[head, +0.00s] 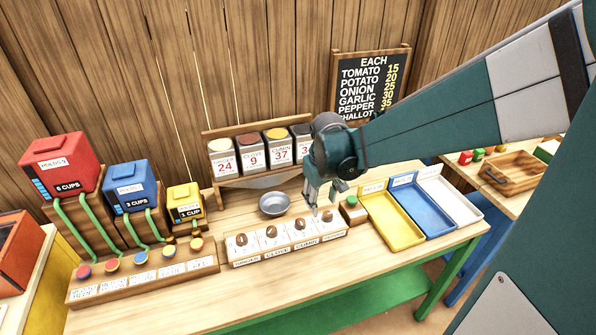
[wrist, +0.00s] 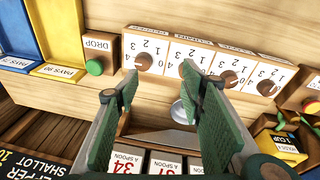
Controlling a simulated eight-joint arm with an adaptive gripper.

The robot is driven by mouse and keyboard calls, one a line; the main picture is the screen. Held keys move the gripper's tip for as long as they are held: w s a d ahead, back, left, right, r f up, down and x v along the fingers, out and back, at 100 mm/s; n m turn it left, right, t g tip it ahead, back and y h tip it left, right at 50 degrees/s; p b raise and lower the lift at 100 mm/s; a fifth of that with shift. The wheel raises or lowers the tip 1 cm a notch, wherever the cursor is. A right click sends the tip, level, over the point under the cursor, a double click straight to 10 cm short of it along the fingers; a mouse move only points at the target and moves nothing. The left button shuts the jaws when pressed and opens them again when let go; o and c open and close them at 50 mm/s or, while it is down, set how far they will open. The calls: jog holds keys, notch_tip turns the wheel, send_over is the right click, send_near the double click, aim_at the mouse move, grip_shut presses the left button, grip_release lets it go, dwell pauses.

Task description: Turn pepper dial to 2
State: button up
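The row of four brown dials stands on a pale panel on the bench. The pepper dial looks to be the rightmost one in the head view (head: 327,215); its label is too small to read surely. In the wrist view, the end dial beside the DROP sign (wrist: 144,61) is the same one, with numbers printed around it. Its pointer setting cannot be made out. My gripper (head: 320,204) hangs just above and behind this dial. In the wrist view its green-padded fingers (wrist: 159,72) are apart and empty, with the dial beyond the gap, apparently untouched.
A grey bowl (head: 274,204) sits behind the dials, below the spice boxes (head: 252,158). A green button (head: 351,201) is close on the right, then yellow (head: 390,221), blue and white trays. Hoppers with green tubes stand left. The bench front is clear.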

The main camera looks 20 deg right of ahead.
aim_at(327, 214)
jog(key=shift+g, duration=0.9)
jog(key=w+d+f+p, duration=0.1)
jog(key=w+d+p, duration=0.1)
jog(key=w+d+f+p, duration=0.1)
jog(key=w+f+p, duration=0.1)
jog(key=p, duration=0.1)
jog(key=shift+w+d+f, duration=0.1)
jog(key=shift+d+f, duration=0.15)
jog(key=shift+d, duration=0.15)
jog(key=shift+f, duration=0.15)
jog(key=shift+f, duration=0.2)
jog(key=shift+w+d+f, duration=0.1)
jog(key=shift+d+f, duration=0.1)
jog(key=shift+f, duration=1.65)
jog(key=shift+d+f, duration=0.15)
jog(key=shift+f, duration=1.65)
jog(key=c, duration=0.9)
